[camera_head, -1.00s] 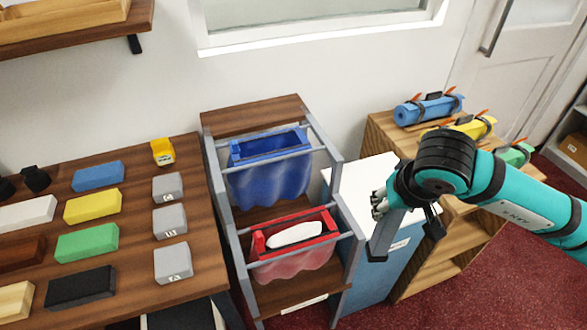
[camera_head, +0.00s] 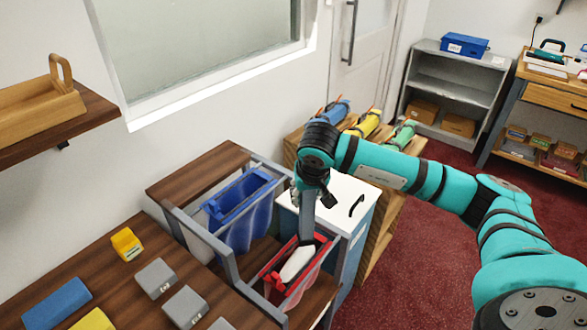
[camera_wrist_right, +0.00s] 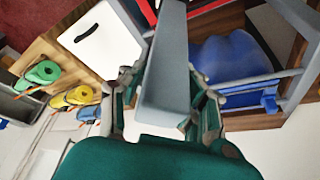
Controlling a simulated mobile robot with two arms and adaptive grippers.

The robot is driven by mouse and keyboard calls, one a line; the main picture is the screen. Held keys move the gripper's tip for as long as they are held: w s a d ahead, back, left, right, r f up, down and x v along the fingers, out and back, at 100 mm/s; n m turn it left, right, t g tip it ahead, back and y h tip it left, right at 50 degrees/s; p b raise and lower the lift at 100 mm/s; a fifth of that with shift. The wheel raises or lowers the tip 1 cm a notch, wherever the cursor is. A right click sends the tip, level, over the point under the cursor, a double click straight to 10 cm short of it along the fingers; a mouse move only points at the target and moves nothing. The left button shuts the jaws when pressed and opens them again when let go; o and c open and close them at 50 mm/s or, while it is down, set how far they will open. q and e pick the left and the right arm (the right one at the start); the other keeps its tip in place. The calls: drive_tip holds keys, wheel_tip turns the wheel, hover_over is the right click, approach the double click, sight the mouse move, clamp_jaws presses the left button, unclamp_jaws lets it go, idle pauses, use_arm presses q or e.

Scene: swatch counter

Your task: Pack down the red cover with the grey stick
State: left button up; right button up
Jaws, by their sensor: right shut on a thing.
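The red cover (camera_head: 271,280) hangs as a red-rimmed pouch in the front of a grey-railed rack, with a white rounded thing (camera_head: 297,262) in its mouth. My right gripper (camera_head: 306,193) is shut on the grey stick (camera_head: 308,218), which points down over the far end of the pouch. Its lower end overlaps the red rim in the head view; I cannot tell whether it touches. In the right wrist view the stick (camera_wrist_right: 165,70) runs up between the fingers, and a bit of red shows beside its far end. My left gripper is not in view.
A blue pouch (camera_head: 239,220) hangs behind the red one in the rack. A white-topped blue cabinet (camera_head: 347,202) stands close on the right. A wooden counter (camera_head: 90,270) with coloured and grey blocks lies left. Red floor at right is clear.

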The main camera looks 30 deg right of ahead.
use_arm(q)
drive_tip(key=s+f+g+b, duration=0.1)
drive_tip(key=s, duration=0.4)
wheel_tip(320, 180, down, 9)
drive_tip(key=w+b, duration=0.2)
drive_tip(key=b, duration=0.7)
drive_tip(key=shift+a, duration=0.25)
use_arm(e)
wheel_tip(320, 180, down, 13)
drive_tip(key=d, duration=0.1)
drive_tip(key=shift+w+d+r, duration=0.15)
drive_tip(key=shift+w+d, duration=0.05)
drive_tip(key=shift+w, duration=0.15)
idle(0.4)
use_arm(q)
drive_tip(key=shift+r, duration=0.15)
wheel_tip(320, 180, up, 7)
drive_tip(key=p, duration=0.6)
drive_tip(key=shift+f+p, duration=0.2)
drive_tip(key=shift+p, duration=0.2)
use_arm(e)
wheel_tip(320, 180, up, 11)
